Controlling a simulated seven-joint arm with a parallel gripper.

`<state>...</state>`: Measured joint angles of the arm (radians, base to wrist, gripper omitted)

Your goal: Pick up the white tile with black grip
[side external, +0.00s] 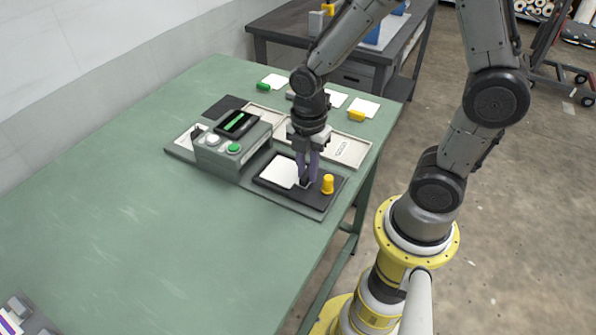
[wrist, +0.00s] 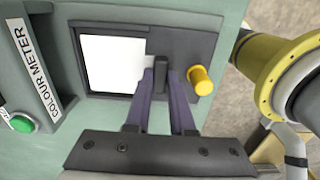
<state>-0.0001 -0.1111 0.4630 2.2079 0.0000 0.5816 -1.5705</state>
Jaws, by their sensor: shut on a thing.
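The white tile (side external: 280,172) lies flat on the dark plate (side external: 318,206) at the front of the colour meter. In the wrist view the tile (wrist: 113,63) sits in the plate's frame, its black grip (wrist: 159,64) at its right side. My gripper (side external: 305,182) points down at the tile's right edge. In the wrist view my gripper's (wrist: 161,74) purple fingers are shut on the black grip from both sides. In the side view the fingers mostly hide the grip. I cannot tell any gap between tile and plate.
A yellow knob (side external: 328,184) stands on the plate just right of my fingers. The grey colour meter box (side external: 233,150) with a green button is at the left. White cards (side external: 364,107) with coloured grips lie behind.

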